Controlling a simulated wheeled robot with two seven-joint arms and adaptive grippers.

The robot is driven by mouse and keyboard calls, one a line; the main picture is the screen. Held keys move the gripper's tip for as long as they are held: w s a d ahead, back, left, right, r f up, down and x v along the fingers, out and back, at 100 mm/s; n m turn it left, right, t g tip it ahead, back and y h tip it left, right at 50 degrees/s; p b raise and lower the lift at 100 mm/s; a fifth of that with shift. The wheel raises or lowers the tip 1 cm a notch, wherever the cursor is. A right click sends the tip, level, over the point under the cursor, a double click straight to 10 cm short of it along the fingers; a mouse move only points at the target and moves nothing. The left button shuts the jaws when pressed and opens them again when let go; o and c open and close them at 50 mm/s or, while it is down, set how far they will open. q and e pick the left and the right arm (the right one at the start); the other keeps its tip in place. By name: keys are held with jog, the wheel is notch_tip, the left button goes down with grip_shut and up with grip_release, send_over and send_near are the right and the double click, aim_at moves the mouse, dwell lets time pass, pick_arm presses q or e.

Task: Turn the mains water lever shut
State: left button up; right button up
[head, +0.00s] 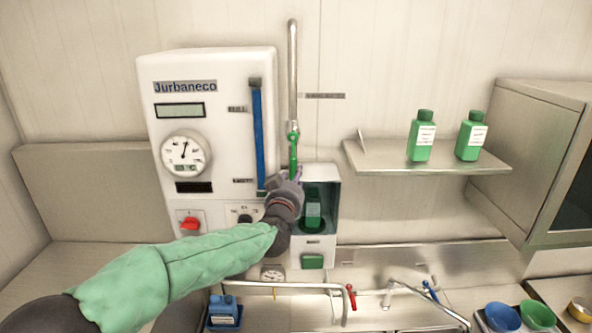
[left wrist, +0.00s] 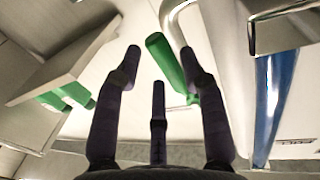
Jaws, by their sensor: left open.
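The green water lever (head: 293,152) sits on the vertical metal pipe (head: 292,70) right of the white Jurbaneco unit. It points downward, roughly in line with the pipe. My left gripper (head: 294,181) is at the lever's lower end, in front of the wall, and partly hides what lies behind it. In the left wrist view, the dark fingers of my left gripper (left wrist: 160,70) are spread open, with the green lever (left wrist: 166,60) showing between their tips. I cannot tell if they touch it. My right gripper is not in view.
The white unit (head: 210,90) with a blue column (head: 257,135) stands close left of my gripper. A niche holding a green bottle (head: 313,210) is just right. A metal shelf (head: 430,160) with two green bottles is farther right. Taps and bowls are below.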

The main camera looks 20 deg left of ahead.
pick_arm(q)
jog(key=shift+w+a+r+p, duration=0.15)
jog(key=shift+w+p, duration=0.2)
jog(key=shift+w, duration=1.35)
jog(key=shift+s, duration=0.1)
jog(key=shift+s+r, duration=0.1)
jog(key=shift+c, duration=1.4)
grip_shut()
